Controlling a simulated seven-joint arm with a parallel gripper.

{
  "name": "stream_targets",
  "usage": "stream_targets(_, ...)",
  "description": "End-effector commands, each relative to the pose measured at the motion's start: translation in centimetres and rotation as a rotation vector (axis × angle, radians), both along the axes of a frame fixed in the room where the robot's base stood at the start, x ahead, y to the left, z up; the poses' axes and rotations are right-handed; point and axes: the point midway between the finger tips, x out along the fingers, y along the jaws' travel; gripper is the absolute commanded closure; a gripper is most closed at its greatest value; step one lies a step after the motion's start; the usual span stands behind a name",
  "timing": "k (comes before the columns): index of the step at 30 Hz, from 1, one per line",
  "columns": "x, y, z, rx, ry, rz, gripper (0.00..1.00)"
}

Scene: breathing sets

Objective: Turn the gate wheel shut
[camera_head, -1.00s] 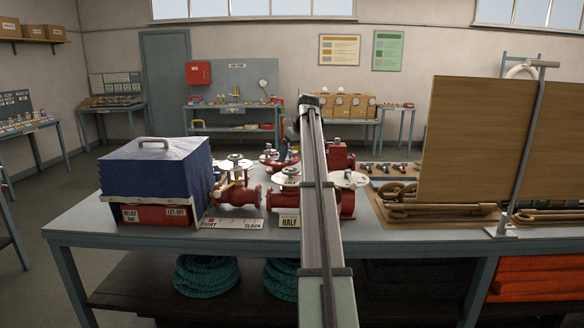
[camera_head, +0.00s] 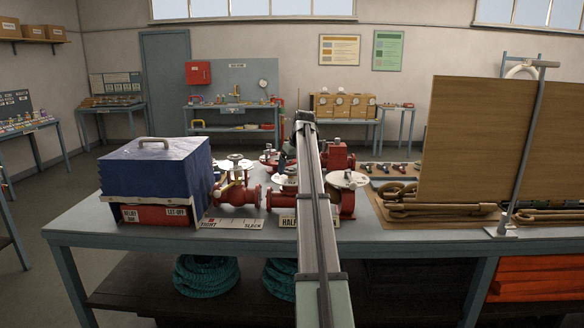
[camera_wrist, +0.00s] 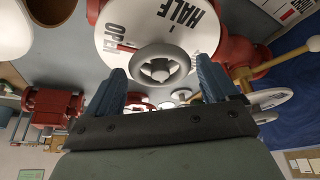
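The gate wheel (camera_wrist: 160,68) is a small grey spoked handwheel in the upper middle of the wrist view. It sits over a white dial (camera_wrist: 122,32) marked HALF and OPEN, with a thin red line showing left of the wheel. My gripper (camera_wrist: 164,76) is open, with one blue finger on each side of the wheel's near part. I cannot tell whether either finger touches the rim. In the head view my arm covers part of the red valves and white discs (camera_head: 284,180), and the fingers are hidden.
A blue-covered box (camera_head: 155,175) stands left of the valves. A TIGHT/SLACK scale (camera_head: 231,223) lies in front. A tall wooden board (camera_head: 480,140) blocks the right side. The table's front left (camera_head: 130,238) is clear.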

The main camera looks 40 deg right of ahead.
Motion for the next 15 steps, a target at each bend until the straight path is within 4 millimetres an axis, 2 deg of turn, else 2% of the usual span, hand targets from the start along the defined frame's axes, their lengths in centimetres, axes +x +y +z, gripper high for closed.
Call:
stream_targets(2,0.00,0.00,0.01,0.000,0.000,0.000,0.21)
stream_targets(12,-0.01,0.00,0.02,0.000,0.000,0.000,0.54)
stream_targets(15,-0.01,0.01,0.02,0.000,0.000,-0.001,0.55)
